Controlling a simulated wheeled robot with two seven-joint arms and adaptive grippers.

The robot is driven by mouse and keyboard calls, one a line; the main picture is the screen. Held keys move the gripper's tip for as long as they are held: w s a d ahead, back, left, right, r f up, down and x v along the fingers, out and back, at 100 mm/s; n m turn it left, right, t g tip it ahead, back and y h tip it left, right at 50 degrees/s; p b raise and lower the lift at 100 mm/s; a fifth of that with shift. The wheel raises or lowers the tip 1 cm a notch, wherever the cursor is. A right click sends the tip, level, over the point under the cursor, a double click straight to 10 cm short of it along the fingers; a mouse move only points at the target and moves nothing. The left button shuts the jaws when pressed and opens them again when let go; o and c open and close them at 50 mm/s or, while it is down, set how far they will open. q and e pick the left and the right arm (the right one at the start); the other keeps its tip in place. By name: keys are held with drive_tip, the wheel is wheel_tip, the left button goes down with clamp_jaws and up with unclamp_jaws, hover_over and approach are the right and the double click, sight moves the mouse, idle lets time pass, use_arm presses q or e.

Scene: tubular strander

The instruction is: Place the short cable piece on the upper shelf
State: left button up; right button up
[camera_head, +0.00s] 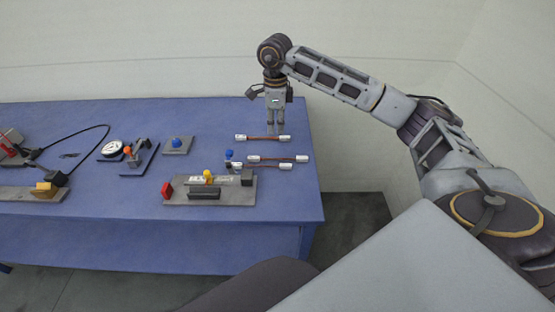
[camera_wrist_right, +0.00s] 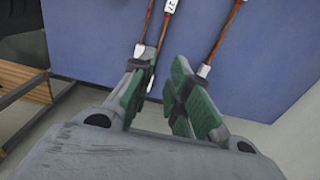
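Three thin reddish-brown cable pieces with white ends lie near the right end of the blue table: a far one (camera_head: 256,137), a middle one (camera_head: 270,158) and a near one (camera_head: 264,166). I cannot tell for sure which is the short one. My right gripper (camera_head: 275,130) points down at the far piece, its fingers apart. In the right wrist view the open green-padded fingers (camera_wrist_right: 160,85) show, with a cable end (camera_wrist_right: 150,84) by the left finger and another cable end (camera_wrist_right: 204,71) by the right finger. Contact is unclear. The upper shelf is not recognisable. My left gripper is not in view.
A brown slatted object (camera_wrist_right: 20,82) stands at left in the wrist view.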

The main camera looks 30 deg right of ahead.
hover_over(276, 158)
wheel_tip(276, 158, down, 8)
drive_tip(key=shift+p, duration=0.3)
drive_tip(key=shift+f, duration=0.3)
drive_tip(key=shift+s+f+p, duration=0.1)
drive_tip(key=shift+f+p, duration=0.35)
drive_tip(key=shift+f, duration=2.15)
use_arm(q)
drive_tip(key=shift+d+r, duration=0.65)
drive_tip(key=shift+r, duration=0.15)
drive_tip(key=shift+s, duration=0.15)
use_arm(e)
clamp_jaws()
